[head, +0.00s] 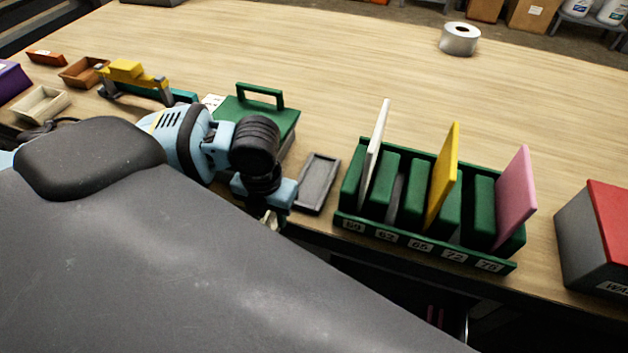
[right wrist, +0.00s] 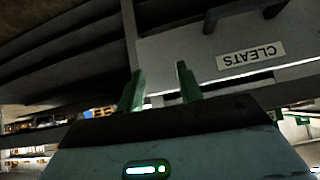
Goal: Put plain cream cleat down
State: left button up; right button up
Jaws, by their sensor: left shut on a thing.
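My left gripper (head: 270,218) points down at the front edge of the bench, left of the small grey tray. It is shut on a small pale piece, which I take as the plain cream cleat; the wrist and fingers hide most of it. My right gripper (right wrist: 161,88) has two green fingers standing apart with nothing between them. It is below bench level, facing a grey panel with an upside-down "CLEATS" label (right wrist: 251,55).
A small dark grey tray (head: 318,184) lies near the gripper. Right of it stands a green slotted rack (head: 420,243) with white, yellow and pink plates. A red-topped grey box (head: 590,245) is far right. A green handled case (head: 285,118) sits behind my arm.

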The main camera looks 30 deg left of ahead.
pick_arm(q)
jog(key=w, duration=0.5)
jog(key=w+f, duration=0.1)
jog(key=w, duration=0.9)
jog(key=shift+w+a+f+b, duration=0.25)
jog(key=shift+w+a+b, duration=0.05)
jog(key=shift+a+b, duration=0.05)
jog(key=shift+w+f, duration=0.15)
jog(key=shift+w, duration=0.1)
jog(key=shift+f, duration=1.6)
pick_arm(e)
jog(key=shift+s+f, duration=0.4)
pick_arm(q)
jog(key=shift+f, duration=0.15)
pick_arm(e)
jog(key=shift+f, duration=0.1)
pick_arm(q)
jog(key=o, duration=0.5)
jog(key=shift+f, duration=0.1)
jog(key=o, duration=0.5)
pick_arm(e)
jog(key=shift+a, duration=0.2)
